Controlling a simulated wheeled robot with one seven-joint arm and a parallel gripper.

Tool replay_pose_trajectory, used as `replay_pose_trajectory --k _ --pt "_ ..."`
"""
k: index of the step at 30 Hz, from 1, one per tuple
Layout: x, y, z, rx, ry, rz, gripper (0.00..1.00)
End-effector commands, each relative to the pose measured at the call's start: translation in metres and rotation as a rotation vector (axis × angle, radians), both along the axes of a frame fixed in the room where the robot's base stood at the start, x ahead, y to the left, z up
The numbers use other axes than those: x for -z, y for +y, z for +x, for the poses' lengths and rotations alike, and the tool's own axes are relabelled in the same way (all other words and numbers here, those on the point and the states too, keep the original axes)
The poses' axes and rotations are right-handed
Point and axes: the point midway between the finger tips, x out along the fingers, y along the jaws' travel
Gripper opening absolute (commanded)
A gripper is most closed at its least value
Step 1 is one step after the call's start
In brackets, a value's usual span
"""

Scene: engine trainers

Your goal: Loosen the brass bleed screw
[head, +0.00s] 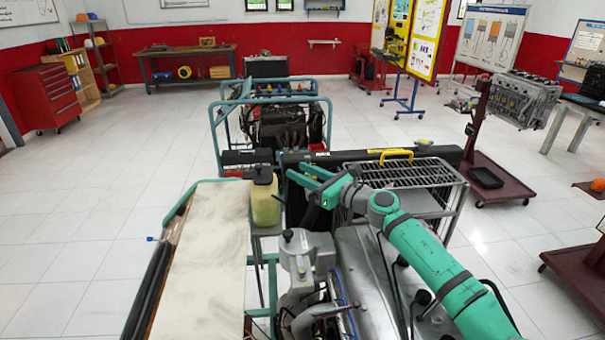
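I cannot make out the brass bleed screw in the head view; it is hidden or too small to tell. The nearest engine trainer (302,262) stands in front of me, with grey metal parts and a black cap on top. My green and grey arm comes in from the lower right over this trainer. My gripper (306,179) is at the arm's far end, above the trainer's back part and pointing left.
A yellowish fluid bottle (264,203) stands left of the gripper, beside a pale panel (205,255). A wire rack (425,178) and a long black case with a yellow handle (390,153) lie behind the arm. Another engine trainer (275,120) stands beyond. The left floor is clear.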

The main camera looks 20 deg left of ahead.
Motion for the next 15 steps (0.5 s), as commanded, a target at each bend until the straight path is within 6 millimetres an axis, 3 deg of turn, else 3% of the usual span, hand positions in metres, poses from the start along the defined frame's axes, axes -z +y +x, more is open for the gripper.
replay_pose_trajectory --k 8,15 --pt "0.000 -0.009 -0.004 0.000 0.001 0.000 0.34" --pt "0.000 -0.047 -0.021 0.002 0.000 0.001 0.34"
